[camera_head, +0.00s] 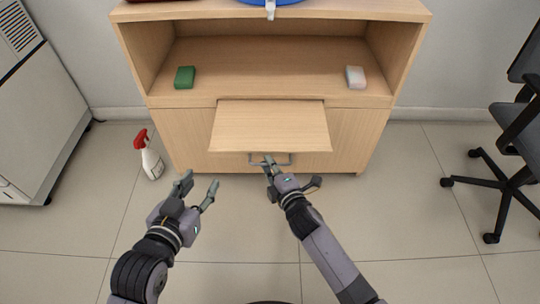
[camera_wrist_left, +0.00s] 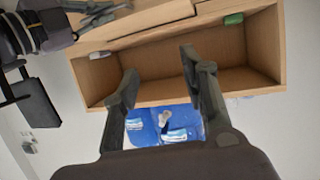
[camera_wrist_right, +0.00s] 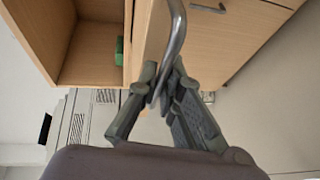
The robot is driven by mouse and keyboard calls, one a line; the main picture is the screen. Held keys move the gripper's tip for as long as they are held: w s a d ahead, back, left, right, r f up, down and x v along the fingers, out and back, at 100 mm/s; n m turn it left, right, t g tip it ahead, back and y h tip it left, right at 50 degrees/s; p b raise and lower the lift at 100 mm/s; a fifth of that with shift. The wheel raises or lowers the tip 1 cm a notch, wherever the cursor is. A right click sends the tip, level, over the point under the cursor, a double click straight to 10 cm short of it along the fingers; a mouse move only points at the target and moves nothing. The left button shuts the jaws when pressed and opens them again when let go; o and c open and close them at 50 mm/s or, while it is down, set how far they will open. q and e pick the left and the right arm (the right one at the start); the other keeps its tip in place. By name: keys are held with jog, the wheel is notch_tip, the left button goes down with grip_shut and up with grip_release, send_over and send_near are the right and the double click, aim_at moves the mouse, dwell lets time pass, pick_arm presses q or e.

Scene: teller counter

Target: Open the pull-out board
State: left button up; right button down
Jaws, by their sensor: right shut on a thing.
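The pull-out board (camera_head: 270,126) is a light wood panel that sticks out from the front of the cabinet, below the open shelf. A grey metal bar handle (camera_head: 284,160) is at its front edge; it also shows large in the right wrist view (camera_wrist_right: 178,32). My right gripper (camera_head: 268,162) is shut on the handle, with its fingertips on either side of the bar in the right wrist view (camera_wrist_right: 160,85). My left gripper (camera_head: 199,186) is open and empty, left of the board and apart from it.
The wooden cabinet (camera_head: 182,140) has a shelf holding a green block (camera_head: 185,77) and a white block (camera_head: 355,76). A spray bottle (camera_head: 150,158) with a red head stands on the floor at left. An office chair (camera_head: 510,150) stands at right. The floor in front is clear.

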pick_arm(q)
jog(key=shift+s+a+f+g, duration=0.25)
jog(key=shift+s+f+g, duration=0.35)
jog(key=shift+s+f, duration=0.35)
pick_arm(e)
jog(key=shift+s, duration=0.95)
jog(key=c, duration=1.7)
grip_release()
pick_arm(q)
jog(key=shift+r, duration=0.1)
pick_arm(e)
jog(key=shift+s+d, duration=0.1)
jog(key=shift+s, duration=0.05)
jog(key=v, duration=1.1)
jog(key=shift+s+d+r, duration=0.1)
jog(key=shift+s+d, duration=0.05)
jog(key=shift+s, duration=0.2)
